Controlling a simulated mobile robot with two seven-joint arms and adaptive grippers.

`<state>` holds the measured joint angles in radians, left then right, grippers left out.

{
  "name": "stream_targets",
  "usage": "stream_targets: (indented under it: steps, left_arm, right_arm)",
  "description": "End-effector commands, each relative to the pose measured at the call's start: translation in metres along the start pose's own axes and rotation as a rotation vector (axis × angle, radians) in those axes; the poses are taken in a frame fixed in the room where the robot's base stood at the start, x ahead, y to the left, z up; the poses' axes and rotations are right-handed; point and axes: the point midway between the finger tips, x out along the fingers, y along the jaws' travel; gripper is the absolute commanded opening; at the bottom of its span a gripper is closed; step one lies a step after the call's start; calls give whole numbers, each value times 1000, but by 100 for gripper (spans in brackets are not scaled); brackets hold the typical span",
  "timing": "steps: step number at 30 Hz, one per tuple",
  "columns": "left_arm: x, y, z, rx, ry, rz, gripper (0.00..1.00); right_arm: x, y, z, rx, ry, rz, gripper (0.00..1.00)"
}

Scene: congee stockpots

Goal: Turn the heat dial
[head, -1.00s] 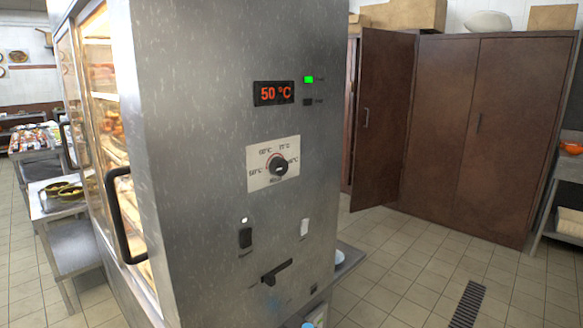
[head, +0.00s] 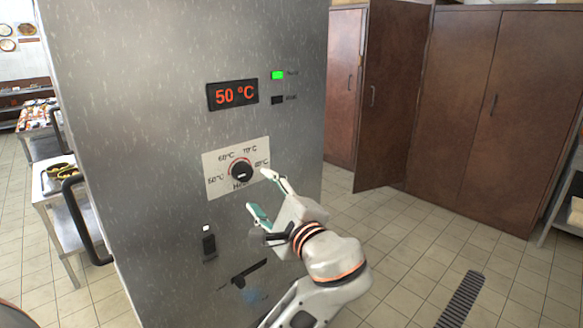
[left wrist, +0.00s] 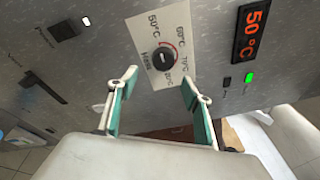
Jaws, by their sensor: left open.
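The heat dial (head: 241,171) is a round black knob on a pale label plate (head: 215,160) with temperature marks, on the steel cabinet side. The red display (head: 232,94) above it reads 50 °C. My left gripper (head: 266,193) is open and empty, its green-padded fingers just below and right of the dial in the head view. In the left wrist view the dial (left wrist: 163,60) shows beyond and between the two open fingertips (left wrist: 160,82), apart from them. My right gripper is not in view.
A green lit indicator (head: 278,75) and a dark switch (head: 277,100) sit right of the display. A black switch (head: 209,247) and a lever (head: 249,270) are lower on the panel. Brown cupboards (head: 470,110) stand behind, one door open.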

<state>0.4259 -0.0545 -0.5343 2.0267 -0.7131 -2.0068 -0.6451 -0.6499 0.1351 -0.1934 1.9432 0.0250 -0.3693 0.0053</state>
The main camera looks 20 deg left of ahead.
Motion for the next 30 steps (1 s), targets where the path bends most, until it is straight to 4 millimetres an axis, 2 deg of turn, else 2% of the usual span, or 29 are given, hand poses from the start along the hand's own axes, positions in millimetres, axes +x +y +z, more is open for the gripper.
stream_targets:
  steps: [5, 15, 18, 22, 30]
  left_arm:
    - [8, -6, 9, 10, -28, 0, 50]
    - [59, -6, 10, 10, -27, 0, 50]
    - [69, -6, 10, 8, -25, 0, 50]
    - [76, -5, 9, 8, -24, 1, 50]
    - [77, -4, 9, 7, -22, 1, 50]
  right_arm:
    - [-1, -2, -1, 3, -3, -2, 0]
    - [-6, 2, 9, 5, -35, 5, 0]
    - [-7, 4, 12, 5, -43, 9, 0]
    - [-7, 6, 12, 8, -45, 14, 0]
    - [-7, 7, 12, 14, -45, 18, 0]
